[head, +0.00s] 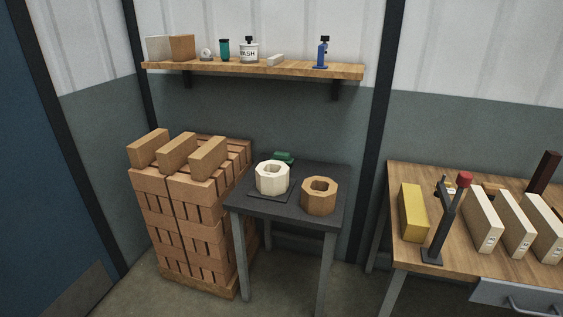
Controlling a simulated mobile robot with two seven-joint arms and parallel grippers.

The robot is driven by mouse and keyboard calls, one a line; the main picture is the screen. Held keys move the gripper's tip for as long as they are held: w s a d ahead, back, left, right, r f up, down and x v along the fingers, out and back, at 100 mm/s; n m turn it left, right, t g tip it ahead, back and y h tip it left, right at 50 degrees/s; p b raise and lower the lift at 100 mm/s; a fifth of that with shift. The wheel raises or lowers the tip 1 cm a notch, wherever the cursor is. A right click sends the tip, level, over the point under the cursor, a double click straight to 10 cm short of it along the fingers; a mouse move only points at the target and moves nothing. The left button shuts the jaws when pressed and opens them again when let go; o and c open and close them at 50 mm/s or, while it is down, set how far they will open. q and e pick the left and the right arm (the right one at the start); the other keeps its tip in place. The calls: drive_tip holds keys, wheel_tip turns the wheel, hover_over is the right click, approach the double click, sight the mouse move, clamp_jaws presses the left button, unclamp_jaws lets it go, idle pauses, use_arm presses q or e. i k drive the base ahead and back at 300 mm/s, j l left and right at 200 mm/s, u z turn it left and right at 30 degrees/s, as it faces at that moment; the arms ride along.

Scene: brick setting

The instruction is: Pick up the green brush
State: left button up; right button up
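A green object (283,157), which looks like the green brush, lies at the back of the small dark table (298,217). It is partly hidden behind a white faceted ring-shaped block (272,184) that stands on a dark square plate. Only its upper part shows, so its full shape cannot be told. A brown faceted ring-shaped block (319,196) stands at the table's front right. Neither of my grippers is in the head view.
A stack of bricks (190,225) stands close to the small table's left. A wall shelf (300,71) above holds bottles and small items, including a dark green cup (224,49). A wooden workbench (415,262) at right holds a yellow block, several pale blocks and a stand. Floor is free in front.

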sight(280, 156)
drive_tip(key=i+j, duration=0.2)
drive_tip(key=i, duration=0.2)
drive_tip(key=i+j+u, duration=0.1)
drive_tip(key=i, duration=0.35)
drive_tip(key=i+j, duration=0.45)
drive_tip(key=i, duration=0.4)
drive_tip(key=j+u, duration=0.05)
